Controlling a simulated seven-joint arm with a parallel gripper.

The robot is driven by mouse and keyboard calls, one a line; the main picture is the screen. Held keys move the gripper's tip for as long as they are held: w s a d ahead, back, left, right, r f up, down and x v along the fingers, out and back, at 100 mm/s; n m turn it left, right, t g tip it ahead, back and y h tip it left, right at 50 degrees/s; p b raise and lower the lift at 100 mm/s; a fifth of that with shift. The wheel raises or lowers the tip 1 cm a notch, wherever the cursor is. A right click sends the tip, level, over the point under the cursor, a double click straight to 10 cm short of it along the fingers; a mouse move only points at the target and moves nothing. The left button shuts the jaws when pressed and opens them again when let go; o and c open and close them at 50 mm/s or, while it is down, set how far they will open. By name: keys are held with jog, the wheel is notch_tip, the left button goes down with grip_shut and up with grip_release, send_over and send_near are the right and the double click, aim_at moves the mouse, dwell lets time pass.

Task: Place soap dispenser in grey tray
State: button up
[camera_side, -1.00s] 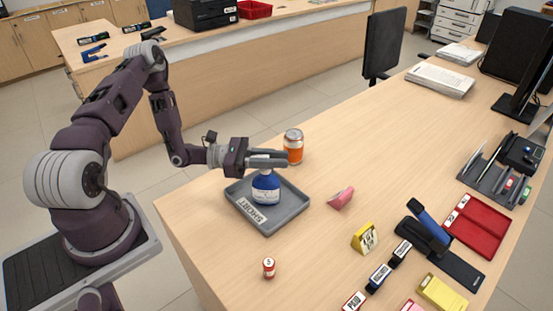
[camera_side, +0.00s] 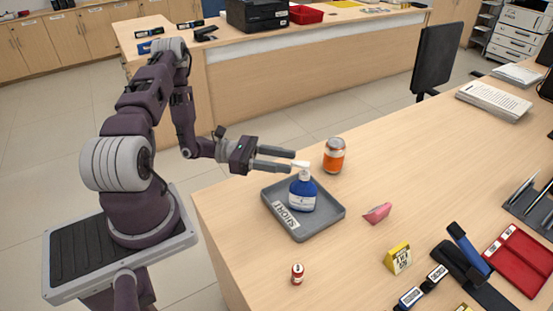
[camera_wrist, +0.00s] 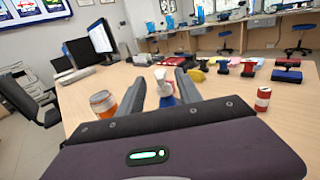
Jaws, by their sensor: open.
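The blue soap dispenser (camera_side: 302,193) with a white pump top stands upright in the grey tray (camera_side: 276,220), which has a label on its near wall. My gripper (camera_side: 301,161) is open and level, its fingertips close to the pump top. In the wrist view the dispenser (camera_wrist: 165,99) shows beyond and between the two spread fingers (camera_wrist: 162,90). Whether a finger touches the pump I cannot tell. The tray is hidden in the wrist view.
An orange jar (camera_side: 334,156) stands just behind the tray. A small red can (camera_side: 297,274) stands in front of it. A pink item (camera_side: 377,213) and a yellow numbered block (camera_side: 398,258) lie to the right. The counter's far middle is clear.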

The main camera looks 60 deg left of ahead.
jog(key=s+d+r+m+g+y, duration=0.1)
jog(key=s+d+r+m+g, duration=0.35)
jog(key=r+m+g, duration=0.3)
jog(key=s+d+r+m+g, duration=0.3)
jog(key=d+r+m+g, duration=0.3)
jog(key=r+m, duration=0.15)
jog(key=s+d+r+m+t+y, duration=0.1)
jog(key=s+r+m+t+y, duration=0.5)
jog(key=s+r+m+y, duration=0.3)
jog(key=s+m+y, duration=0.2)
jog(key=s+m, duration=0.1)
jog(key=shift+d+y, duration=0.2)
jog(key=shift+y, duration=0.2)
